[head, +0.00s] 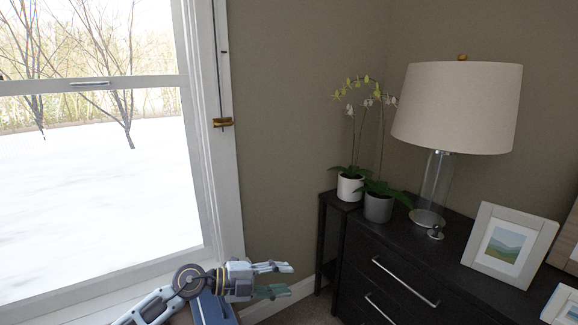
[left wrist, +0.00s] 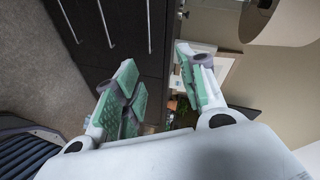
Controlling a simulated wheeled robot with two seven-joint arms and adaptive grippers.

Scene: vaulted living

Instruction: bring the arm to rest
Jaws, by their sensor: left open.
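My left gripper (head: 274,279) is at the bottom of the head view, in front of the window and left of the dark dresser. Its fingers point right. In the left wrist view its two green-padded fingers (left wrist: 158,92) stand apart with nothing between them, so it is open and empty. The dark dresser front (left wrist: 122,38) shows beyond the fingers. My right gripper is in neither view.
The dark dresser (head: 375,262) holds a lamp (head: 455,108), a picture frame (head: 508,246) and a grey pot (head: 378,208). A white pot (head: 350,188) with an orchid stands on a narrow dark stand (head: 326,235). A window (head: 100,180) fills the left.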

